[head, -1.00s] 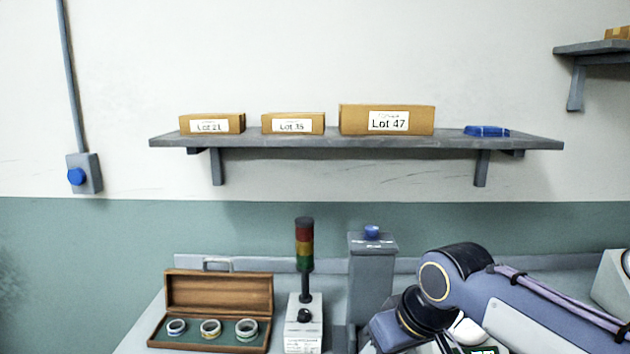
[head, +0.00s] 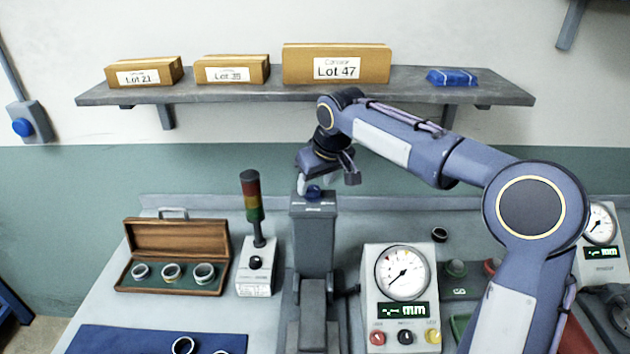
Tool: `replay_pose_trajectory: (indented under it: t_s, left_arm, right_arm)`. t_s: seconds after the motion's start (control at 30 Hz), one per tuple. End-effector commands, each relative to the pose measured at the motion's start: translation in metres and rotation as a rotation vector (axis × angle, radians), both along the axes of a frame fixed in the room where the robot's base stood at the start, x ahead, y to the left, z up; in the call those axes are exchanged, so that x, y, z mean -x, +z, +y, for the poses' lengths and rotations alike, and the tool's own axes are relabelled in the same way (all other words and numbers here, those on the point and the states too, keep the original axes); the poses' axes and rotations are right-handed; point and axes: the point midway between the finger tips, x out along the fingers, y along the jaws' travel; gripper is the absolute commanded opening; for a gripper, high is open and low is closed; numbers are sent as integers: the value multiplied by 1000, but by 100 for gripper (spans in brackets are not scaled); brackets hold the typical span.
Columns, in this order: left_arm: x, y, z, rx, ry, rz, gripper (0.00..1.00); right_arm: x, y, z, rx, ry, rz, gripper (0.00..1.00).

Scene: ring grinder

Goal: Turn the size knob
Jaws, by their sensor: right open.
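My right gripper (head: 325,184) is open, pointing down over the top of the column. Its fingers are close to the blue knob, one on its left and one to its right; I cannot tell whether they touch it. A small black knob (head: 255,262) is on the white box under the signal tower. My left gripper is not in view.
A gauge box (head: 369,284) with a dial and coloured knobs stands right of the column. The red-yellow-green signal tower (head: 252,198) and an open wooden ring case (head: 130,236) stand to the left. A shelf (head: 300,94) with boxes hangs behind, above the gripper.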

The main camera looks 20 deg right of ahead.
Motion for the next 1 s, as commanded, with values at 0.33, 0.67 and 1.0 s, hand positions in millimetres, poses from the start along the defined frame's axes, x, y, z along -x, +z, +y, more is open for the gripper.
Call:
replay_pose_trajectory:
  t_s: [0.33, 0.67, 1.0]
  left_arm:
    - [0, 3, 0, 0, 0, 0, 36]
    - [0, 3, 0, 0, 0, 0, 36]
    - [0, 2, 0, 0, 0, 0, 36]
  right_arm:
    - [-5, -14, 2, -1, 0, -1, 51]
    - [-5, -14, 2, -1, 0, -1, 20]
    - [-5, -13, 2, -1, -17, -1, 6]
